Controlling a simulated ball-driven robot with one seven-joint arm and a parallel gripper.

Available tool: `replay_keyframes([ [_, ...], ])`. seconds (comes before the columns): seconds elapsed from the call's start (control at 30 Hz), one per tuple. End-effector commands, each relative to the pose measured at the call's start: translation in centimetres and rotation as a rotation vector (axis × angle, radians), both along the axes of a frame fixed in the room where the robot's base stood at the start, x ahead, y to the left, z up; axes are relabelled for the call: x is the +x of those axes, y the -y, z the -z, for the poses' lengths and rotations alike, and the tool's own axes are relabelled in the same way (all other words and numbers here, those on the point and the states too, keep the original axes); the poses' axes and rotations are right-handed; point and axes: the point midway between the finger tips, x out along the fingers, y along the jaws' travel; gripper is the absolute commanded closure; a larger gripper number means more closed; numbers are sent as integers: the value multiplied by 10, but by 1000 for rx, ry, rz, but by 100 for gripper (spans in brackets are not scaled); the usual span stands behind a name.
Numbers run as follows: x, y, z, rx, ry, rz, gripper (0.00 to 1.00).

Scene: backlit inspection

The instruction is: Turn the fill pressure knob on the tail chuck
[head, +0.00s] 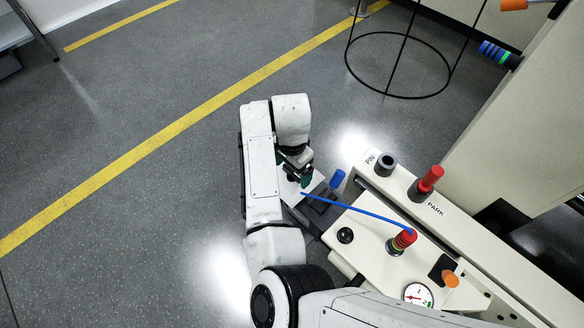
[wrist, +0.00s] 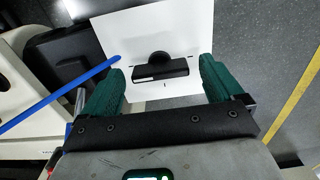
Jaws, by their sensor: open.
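In the wrist view a black knob (wrist: 160,70), a flat bar with a round part behind it, sits on a white plate (wrist: 185,25) with small tick marks. I take it for the fill pressure knob; no label is legible. My gripper (wrist: 162,67) is open, with one green finger on each side of the bar and visible gaps between. How far the fingertips are from the plate I cannot tell. In the head view my gripper (head: 306,181) is by the white plate (head: 288,190), left of the machine; the knob is hidden there.
A blue hose (head: 355,210) runs from a red-capped fitting (head: 401,241) towards the plate, left of the fingers in the wrist view. A blue cap (head: 337,179) and a round gauge (head: 418,294) are nearby. A black wire stand (head: 400,95) stands behind.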

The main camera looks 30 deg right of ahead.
Motion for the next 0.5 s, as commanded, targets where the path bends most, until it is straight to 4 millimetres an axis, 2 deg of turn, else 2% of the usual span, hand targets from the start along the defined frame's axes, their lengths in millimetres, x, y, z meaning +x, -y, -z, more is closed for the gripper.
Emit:
replay_keyframes([
  [0.13, 0, 0, 0, 0, 0, 0, 8],
  [0.5, 0, 0, 0, 0, 0, 0, 44],
])
